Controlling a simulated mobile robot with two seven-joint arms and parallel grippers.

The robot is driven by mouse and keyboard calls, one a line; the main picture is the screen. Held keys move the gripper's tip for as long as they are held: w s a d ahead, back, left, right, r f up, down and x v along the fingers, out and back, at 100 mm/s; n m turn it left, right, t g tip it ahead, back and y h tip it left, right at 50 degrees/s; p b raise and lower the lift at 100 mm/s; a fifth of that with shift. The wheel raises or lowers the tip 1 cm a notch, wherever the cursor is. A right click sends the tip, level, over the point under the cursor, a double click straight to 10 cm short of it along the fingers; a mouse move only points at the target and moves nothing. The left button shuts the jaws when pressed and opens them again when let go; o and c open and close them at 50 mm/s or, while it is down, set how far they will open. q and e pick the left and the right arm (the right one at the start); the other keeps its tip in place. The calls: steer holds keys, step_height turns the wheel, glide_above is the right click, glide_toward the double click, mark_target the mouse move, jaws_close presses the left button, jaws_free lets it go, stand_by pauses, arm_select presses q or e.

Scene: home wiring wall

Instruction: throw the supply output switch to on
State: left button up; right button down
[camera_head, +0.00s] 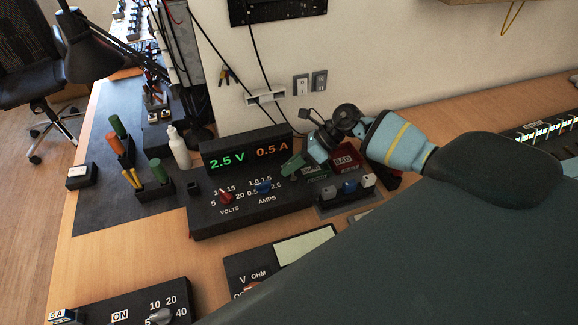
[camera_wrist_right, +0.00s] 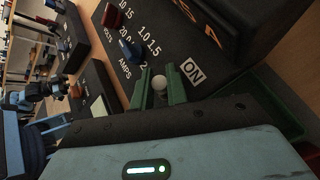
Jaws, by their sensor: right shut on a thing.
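The supply (camera_head: 245,207) is a black sloped box on the bench. Its display (camera_head: 250,155) reads 2.5 V in green and 0.5 A in orange. It has a red volts knob (camera_head: 225,197) and a blue amps knob (camera_head: 264,187). In the right wrist view, the output switch shows as a pale round lever tip (camera_wrist_right: 159,82) beside the white ON label (camera_wrist_right: 193,70). My right gripper (camera_wrist_right: 161,92) has its green fingers shut on this lever. In the head view, the gripper (camera_head: 293,166) hides the switch. I cannot tell which way the lever leans.
A small box with several levers (camera_head: 345,192) and a red BAD bin (camera_head: 346,162) stand close to the right of the supply. A white bottle (camera_head: 180,148) stands at its left. A meter (camera_head: 280,259) lies in front.

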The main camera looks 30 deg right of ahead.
steer(key=shift+w+f, duration=0.1)
stand_by(0.6)
steer(key=c, duration=1.4)
jaws_free()
